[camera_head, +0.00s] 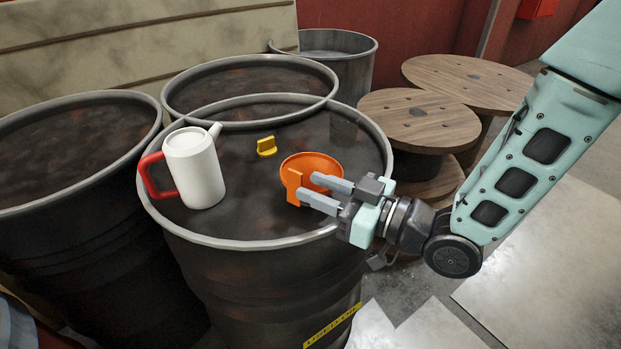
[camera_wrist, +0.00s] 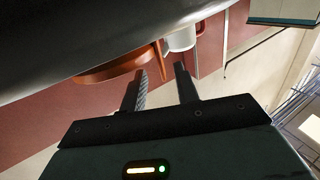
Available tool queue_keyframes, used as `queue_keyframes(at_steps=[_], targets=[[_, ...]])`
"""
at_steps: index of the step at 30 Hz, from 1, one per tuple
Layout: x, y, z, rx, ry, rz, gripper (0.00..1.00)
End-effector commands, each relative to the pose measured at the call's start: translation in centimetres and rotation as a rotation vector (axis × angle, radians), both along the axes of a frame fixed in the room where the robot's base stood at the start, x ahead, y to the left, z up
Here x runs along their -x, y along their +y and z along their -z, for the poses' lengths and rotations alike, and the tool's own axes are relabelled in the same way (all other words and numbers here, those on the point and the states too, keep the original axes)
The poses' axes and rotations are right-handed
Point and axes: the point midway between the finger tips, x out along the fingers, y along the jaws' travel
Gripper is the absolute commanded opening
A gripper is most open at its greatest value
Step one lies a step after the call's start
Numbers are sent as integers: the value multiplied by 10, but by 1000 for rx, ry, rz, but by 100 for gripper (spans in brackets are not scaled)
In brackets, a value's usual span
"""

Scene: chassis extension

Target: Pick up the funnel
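The orange funnel (camera_head: 312,165) sits on the dark top of the front barrel, with a flat tab (camera_head: 293,186) on its near left side. My gripper (camera_head: 315,190) is open, coming from the right, its two grey fingers apart and close to the funnel's near side and tab. I cannot tell if a finger touches the funnel.
A white jug (camera_head: 196,168) with a red handle stands left on the same barrel (camera_head: 250,241). A small yellow piece (camera_head: 266,146) lies behind the funnel. Other barrels stand left (camera_head: 60,190) and behind (camera_head: 250,65). Wooden spools (camera_head: 418,118) stand to the right. The barrel has a raised rim.

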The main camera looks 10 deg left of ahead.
Motion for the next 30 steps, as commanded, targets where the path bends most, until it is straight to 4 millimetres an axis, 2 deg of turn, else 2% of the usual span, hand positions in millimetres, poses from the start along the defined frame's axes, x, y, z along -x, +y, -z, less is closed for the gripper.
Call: queue_keyframes(at_steps=[9,13,19,22,23,30], targets=[[-10,42,-5,-2,-1,-2,31],[-12,48,-3,-1,0,-1,31],[-12,48,-3,-1,0,0,31],[-12,48,-3,-1,0,-1,3],[-12,48,-3,-1,0,-1,0],[-12,48,-3,-1,0,-1,0]])
